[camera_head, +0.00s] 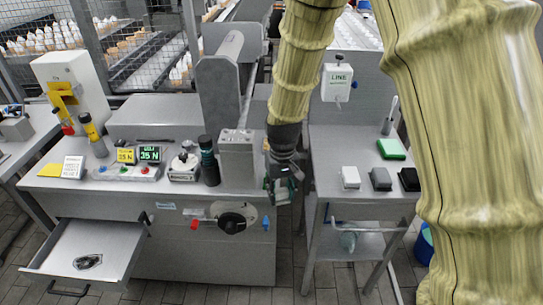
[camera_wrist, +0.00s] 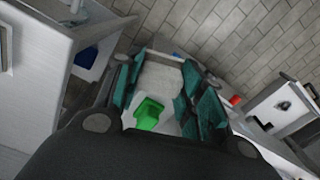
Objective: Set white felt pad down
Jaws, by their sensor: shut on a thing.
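My gripper (camera_head: 283,186) hangs in front of the workbench, by the gap between it and the right-hand side table. In the wrist view its teal-padded fingers (camera_wrist: 165,100) are shut on a pale, rough-faced piece that appears to be the white felt pad (camera_wrist: 160,76). A bright green part (camera_wrist: 148,113) shows between the fingers, close to the pad. In the head view the fingers hide most of what is held. A small white block (camera_head: 350,177) stands on the side table (camera_head: 345,145), apart from my gripper.
The workbench (camera_head: 120,185) carries displays and tools. An open drawer (camera_head: 60,250) juts out at left.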

